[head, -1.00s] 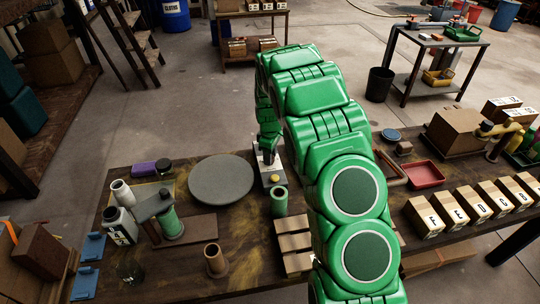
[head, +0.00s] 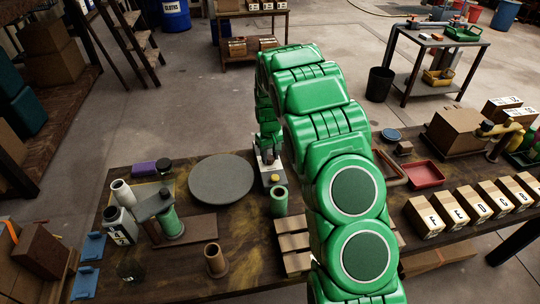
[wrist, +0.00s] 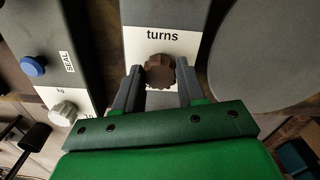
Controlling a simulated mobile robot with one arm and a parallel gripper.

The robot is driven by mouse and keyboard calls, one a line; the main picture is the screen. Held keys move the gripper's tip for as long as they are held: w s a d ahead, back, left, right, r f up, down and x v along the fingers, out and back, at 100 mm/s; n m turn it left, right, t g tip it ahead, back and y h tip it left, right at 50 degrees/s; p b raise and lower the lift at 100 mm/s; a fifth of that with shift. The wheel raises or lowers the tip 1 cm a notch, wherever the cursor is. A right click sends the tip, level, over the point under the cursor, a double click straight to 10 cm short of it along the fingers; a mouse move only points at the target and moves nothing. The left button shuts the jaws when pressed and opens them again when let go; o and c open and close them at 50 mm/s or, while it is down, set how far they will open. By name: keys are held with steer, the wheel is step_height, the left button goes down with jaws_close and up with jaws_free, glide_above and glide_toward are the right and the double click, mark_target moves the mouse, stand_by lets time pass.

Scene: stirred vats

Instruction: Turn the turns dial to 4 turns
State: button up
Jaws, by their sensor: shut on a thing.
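The turns dial is a brown lobed knob (wrist: 160,71) on a white plate (wrist: 136,42) printed "turns", seen in the wrist view. My gripper (wrist: 159,84) has its two grey fingers on either side of the knob, closed on it. The scale marks by the knob are mostly hidden by the knob and my gripper, so the setting cannot be read. In the head view my gripper (head: 268,155) is down at the plate, beside the grey disc, and the knob is hidden there.
A large round grey disc (head: 221,179) lies left of the dial. A green cylinder (head: 279,201) stands just in front. In the wrist view a blue button (wrist: 33,66) marked "SEAL" and a pale knob (wrist: 63,113) sit on a neighbouring panel.

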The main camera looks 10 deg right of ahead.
mark_target(269, 157)
steer(key=m, duration=0.4)
steer(key=shift+m, duration=0.3)
steer(key=m, duration=0.4)
steer(key=shift+a+m, duration=0.1)
steer(key=shift+m, duration=0.3)
steer(key=o, duration=1.1)
steer(key=shift+c, duration=0.2)
step_height(269, 157, up, 7)
steer(key=shift+w+f, duration=0.1)
steer(key=shift+r, duration=0.5)
